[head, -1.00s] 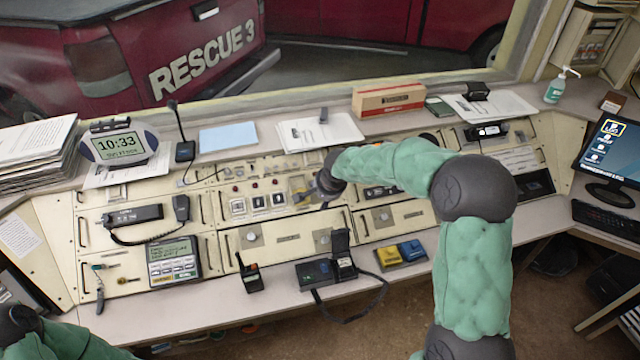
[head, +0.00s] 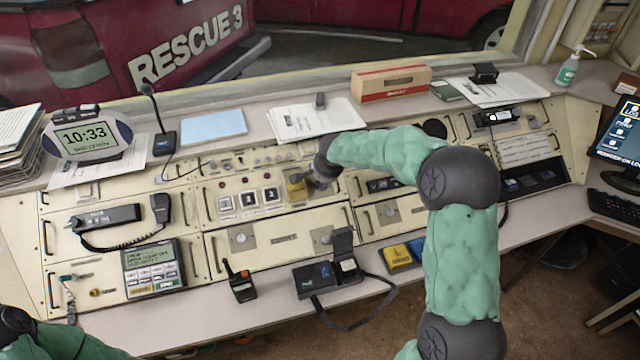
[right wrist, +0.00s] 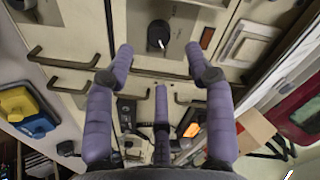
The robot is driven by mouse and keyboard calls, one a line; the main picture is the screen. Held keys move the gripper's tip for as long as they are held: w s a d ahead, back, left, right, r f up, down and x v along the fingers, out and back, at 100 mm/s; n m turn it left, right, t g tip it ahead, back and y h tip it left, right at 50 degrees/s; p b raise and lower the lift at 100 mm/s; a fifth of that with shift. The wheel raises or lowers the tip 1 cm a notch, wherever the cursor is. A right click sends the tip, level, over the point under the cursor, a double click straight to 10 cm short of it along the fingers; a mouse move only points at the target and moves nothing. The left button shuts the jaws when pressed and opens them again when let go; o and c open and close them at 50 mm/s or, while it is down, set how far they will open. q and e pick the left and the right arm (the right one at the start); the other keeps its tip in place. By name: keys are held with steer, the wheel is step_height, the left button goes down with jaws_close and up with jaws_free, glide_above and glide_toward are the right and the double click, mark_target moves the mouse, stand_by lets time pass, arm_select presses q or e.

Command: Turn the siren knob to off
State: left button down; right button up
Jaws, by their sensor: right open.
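The siren knob (right wrist: 158,35) is a round black knob with a white pointer mark, on a grey plate in the right wrist view. In the head view its yellowish plate (head: 296,189) shows in the upper console row, right of the white square switches; the knob itself is mostly covered by my gripper. My right gripper (head: 308,178) is over this plate. In the right wrist view the purple fingers of my right gripper (right wrist: 159,58) are spread open, with the knob beyond and between the two upper fingertips; I cannot tell any contact. My left gripper is out of view.
Drawer handles (right wrist: 62,62) stick out nearby.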

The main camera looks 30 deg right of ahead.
mark_target(320, 183)
steer(key=b+x, duration=0.1)
steer(key=x, duration=0.6)
steer(key=shift+c, duration=0.3)
